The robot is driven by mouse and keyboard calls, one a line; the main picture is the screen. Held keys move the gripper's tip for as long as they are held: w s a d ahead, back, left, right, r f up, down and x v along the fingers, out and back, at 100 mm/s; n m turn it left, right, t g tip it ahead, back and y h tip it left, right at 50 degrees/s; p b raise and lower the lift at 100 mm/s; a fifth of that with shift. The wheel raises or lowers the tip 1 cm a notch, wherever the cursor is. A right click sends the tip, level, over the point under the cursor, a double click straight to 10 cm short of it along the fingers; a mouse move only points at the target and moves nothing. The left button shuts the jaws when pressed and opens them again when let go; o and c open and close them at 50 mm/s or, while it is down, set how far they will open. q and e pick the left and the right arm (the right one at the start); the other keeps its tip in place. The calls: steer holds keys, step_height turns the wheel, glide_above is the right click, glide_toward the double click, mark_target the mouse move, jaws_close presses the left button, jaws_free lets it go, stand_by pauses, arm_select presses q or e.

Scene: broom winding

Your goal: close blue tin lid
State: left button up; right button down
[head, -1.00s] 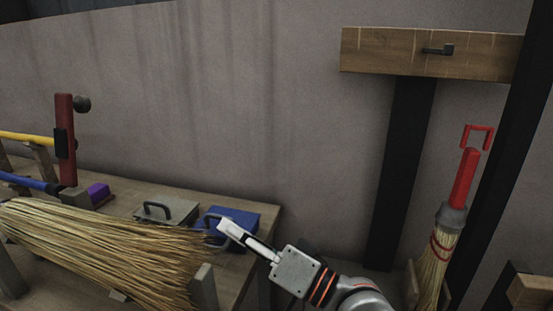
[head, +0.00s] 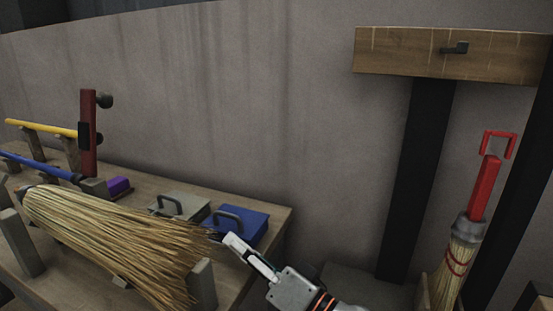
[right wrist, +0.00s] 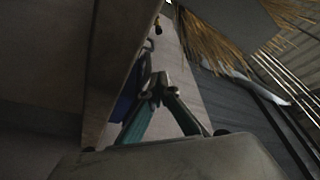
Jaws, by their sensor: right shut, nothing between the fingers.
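The blue tin (head: 252,218) stands near the right end of the workbench with a dark arched handle (head: 228,215) on its top. Its lid looks flat, but I cannot tell whether it is fully closed. My right gripper (head: 229,239) is shut and empty, just in front of the tin's near side and partly covering it; I cannot tell whether they touch. In the right wrist view, the fingers of my right gripper (right wrist: 158,84) meet at their tips, beside a blue surface (right wrist: 126,98), likely the tin. My left gripper is not in view.
A grey-green tin (head: 182,205) with a handle stands left of the blue tin. A large straw broom head (head: 115,240) lies close in front. A purple block (head: 119,186) is farther left. A red-handled broom (head: 484,190) stands at right.

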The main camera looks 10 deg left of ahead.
steer(key=shift+s+a+f, duration=0.15)
steer(key=shift+s+f, duration=0.05)
steer(key=shift+f, duration=0.55)
steer(key=shift+f+g, duration=0.1)
steer(key=shift+g, duration=0.2)
steer(key=shift+d+f, duration=0.15)
steer(key=shift+d, duration=0.05)
steer(key=r+v, duration=0.2)
steer(key=v, duration=0.9)
steer(key=shift+d+f, duration=0.25)
steer(key=shift+d, duration=0.1)
steer(key=shift+s, duration=0.25)
